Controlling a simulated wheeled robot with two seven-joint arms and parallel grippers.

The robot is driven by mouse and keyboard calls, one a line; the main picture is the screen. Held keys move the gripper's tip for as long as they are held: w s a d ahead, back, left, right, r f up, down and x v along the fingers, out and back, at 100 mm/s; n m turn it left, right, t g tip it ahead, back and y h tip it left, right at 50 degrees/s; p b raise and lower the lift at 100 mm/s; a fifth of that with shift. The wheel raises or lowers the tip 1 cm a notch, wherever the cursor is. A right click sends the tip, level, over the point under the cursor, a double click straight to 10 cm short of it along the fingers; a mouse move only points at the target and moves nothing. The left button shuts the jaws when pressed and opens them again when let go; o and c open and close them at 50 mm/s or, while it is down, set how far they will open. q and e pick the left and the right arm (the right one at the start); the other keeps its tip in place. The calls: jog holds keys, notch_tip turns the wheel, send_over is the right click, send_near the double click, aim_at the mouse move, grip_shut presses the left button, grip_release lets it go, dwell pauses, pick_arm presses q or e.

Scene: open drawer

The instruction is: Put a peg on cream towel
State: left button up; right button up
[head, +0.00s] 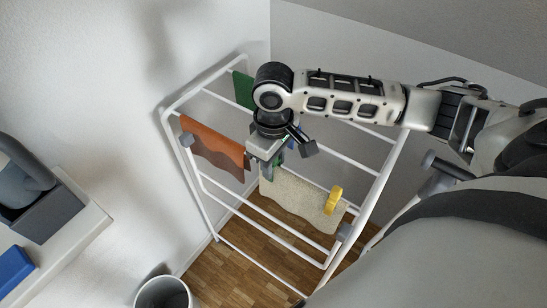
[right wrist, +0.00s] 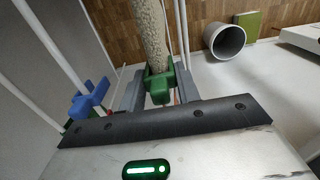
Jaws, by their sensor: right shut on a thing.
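The cream towel (head: 290,196) hangs over a rod of the white drying rack, with a yellow peg (head: 333,201) on its right part. My right gripper (head: 268,166) is at the towel's left end, pointing down. It is shut on a green peg (right wrist: 158,86), which shows between the fingers in the right wrist view. The cream towel (right wrist: 152,40) runs up from this peg there. The peg meets the towel's near end; I cannot tell whether its jaws straddle the cloth. My left gripper is not in view.
An orange-brown towel (head: 213,148) and a green towel (head: 242,90) hang on the rack (head: 192,172). A blue peg (right wrist: 91,98) is on a rod left of the gripper. A grey bin (head: 163,293) stands on the wooden floor. A white surface (head: 70,237) is at left.

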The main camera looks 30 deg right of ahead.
jog(key=o, duration=1)
jog(key=shift+o, duration=0.2)
jog(key=shift+r, duration=0.1)
notch_tip(320, 180, up, 16)
